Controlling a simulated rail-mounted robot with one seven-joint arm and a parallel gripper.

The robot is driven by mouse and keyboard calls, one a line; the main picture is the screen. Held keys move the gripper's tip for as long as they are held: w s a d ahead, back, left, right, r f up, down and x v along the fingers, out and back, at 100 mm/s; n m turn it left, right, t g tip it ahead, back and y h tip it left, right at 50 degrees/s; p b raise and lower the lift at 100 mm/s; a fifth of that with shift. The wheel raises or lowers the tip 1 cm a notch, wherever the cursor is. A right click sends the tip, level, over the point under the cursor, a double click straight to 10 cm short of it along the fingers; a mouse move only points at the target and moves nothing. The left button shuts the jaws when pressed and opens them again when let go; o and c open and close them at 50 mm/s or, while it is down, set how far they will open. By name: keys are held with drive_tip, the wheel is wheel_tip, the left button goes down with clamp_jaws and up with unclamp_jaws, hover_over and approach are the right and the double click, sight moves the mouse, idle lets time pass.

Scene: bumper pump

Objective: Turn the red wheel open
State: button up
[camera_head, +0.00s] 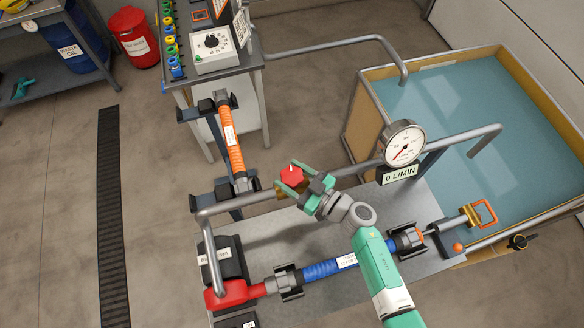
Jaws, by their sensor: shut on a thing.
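The red wheel (291,175) sits on the pipework above the grey bench, near the middle of the view. My gripper (296,184) has come in from the lower right and is shut on the red wheel. The wheel's top still shows beyond the fingers. The fingers and my wrist hide part of the wheel and its valve body. The round gauge (402,142) stands to the right, above a sign (399,174) reading 0 L/MIN.
An orange hose (231,135) lies to the upper left, and a blue hose (331,268) runs below my gripper. A red pump part (235,293) is at the lower left. A water tank (362,131) stands at right. Grey pipes cross near my gripper.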

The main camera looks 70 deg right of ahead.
drive_tip(key=shift+f+n+t+y+b, duration=0.1)
drive_tip(key=shift+n+t+y+b, duration=0.2)
drive_tip(key=shift+n+y+b, duration=0.7)
drive_tip(key=shift+y, duration=0.5)
drive_tip(key=o, duration=1)
drive_tip(key=shift+s, duration=0.1)
drive_tip(key=s+a, duration=0.1)
drive_tip(key=s, duration=0.6)
drive_tip(key=shift+s, duration=0.25)
drive_tip(key=shift+a, duration=0.1)
